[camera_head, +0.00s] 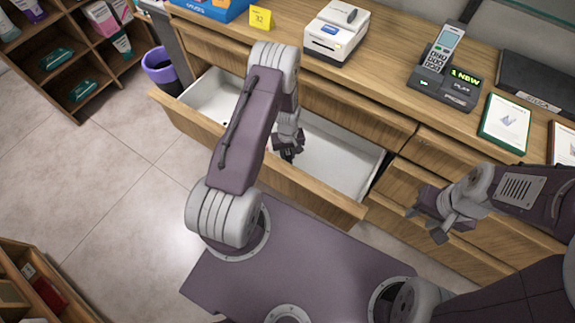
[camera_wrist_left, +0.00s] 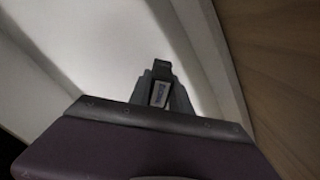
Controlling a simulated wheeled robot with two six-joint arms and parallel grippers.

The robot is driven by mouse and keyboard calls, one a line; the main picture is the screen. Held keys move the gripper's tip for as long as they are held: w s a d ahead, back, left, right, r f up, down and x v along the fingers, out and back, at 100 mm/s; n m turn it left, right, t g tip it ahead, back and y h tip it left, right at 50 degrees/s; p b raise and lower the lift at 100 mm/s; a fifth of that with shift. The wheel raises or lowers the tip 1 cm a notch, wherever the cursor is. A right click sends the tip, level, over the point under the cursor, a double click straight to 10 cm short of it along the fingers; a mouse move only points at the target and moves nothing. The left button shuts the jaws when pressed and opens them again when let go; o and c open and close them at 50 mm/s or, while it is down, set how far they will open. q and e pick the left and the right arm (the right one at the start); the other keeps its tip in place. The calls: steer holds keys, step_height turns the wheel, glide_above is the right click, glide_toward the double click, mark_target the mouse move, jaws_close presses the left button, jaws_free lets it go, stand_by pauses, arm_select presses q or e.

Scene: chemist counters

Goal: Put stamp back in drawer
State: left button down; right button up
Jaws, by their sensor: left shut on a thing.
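A wide wooden drawer (camera_head: 345,203) with a white inside (camera_head: 335,160) stands pulled open from the counter. My left gripper (camera_head: 289,154) is over the open drawer, pointing down into it. In the left wrist view the left gripper (camera_wrist_left: 161,92) is shut on the stamp (camera_wrist_left: 160,92), a small dark thing with a pale label, against the white drawer inside. In the head view the stamp is hard to make out between the dark fingers. I cannot tell whether it touches the drawer floor. My right gripper (camera_head: 437,225) is empty in front of the closed drawers at the right.
The wooden counter (camera_head: 385,60) carries a label printer (camera_head: 336,32), a yellow note block (camera_head: 260,18), a phone on its base (camera_head: 445,85) and a green-framed card (camera_head: 505,123). A purple bin (camera_head: 160,68) stands left of the drawer. Shelves stand at the far left.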

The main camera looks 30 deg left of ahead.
mark_target(288, 161)
arm_select(q)
steer(key=shift+w+f, duration=0.1)
steer(key=shift+f, duration=0.85)
step_height(288, 161, down, 4)
steer(key=shift+r+b, duration=0.1)
steer(key=shift+b, duration=0.55)
steer(key=shift+r, duration=0.1)
steer(key=shift+f, duration=0.2)
steer(key=c, duration=1.2)
jaws_free()
steer(key=shift+r, duration=0.1)
